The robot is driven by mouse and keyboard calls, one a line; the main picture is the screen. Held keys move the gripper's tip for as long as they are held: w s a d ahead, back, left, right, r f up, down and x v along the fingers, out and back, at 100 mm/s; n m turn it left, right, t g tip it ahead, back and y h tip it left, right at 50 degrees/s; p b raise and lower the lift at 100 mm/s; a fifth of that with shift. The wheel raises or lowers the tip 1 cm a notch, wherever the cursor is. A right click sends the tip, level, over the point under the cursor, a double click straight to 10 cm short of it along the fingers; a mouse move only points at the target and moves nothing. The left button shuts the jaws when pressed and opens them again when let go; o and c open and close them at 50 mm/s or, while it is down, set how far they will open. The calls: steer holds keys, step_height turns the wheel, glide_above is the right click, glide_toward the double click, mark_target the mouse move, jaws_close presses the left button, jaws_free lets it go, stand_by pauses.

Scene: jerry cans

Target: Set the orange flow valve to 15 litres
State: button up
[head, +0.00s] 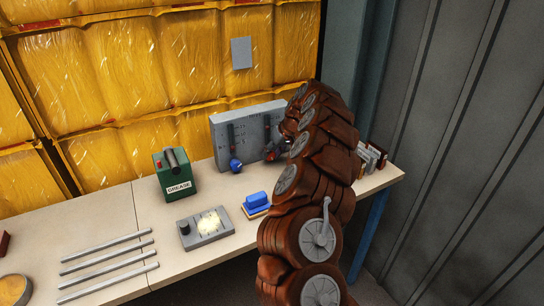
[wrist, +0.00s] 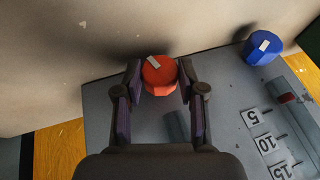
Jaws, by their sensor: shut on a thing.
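The orange flow valve (wrist: 158,78) is a round orange-red knob with a pale pointer mark on top, at the upper middle of the wrist view. My gripper (wrist: 160,72) has one finger on each side of it and is shut on it. In the head view the orange knob shows small beside my arm, at the foot of a grey panel (head: 222,135). A dark slot gauge (wrist: 176,125) lies below the knob in the wrist view; its lower part is hidden by my gripper, so I cannot read its level.
A blue knob (wrist: 262,46) sits to the right, near number plates 5 (wrist: 252,116), 10 (wrist: 264,142) and 15 (wrist: 280,171) beside a slot with a red marker (wrist: 287,99).

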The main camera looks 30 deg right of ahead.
steer(key=shift+d+f+m+y+b, duration=0.25)
steer(key=shift+d+m+y+b, duration=0.1)
steer(key=shift+y+b, duration=0.65)
steer(key=shift+m+t+y, duration=0.35)
steer(key=shift+t+y, duration=0.15)
steer(key=shift+y, duration=1.4)
steer(key=o, duration=1.1)
steer(key=shift+o, duration=0.2)
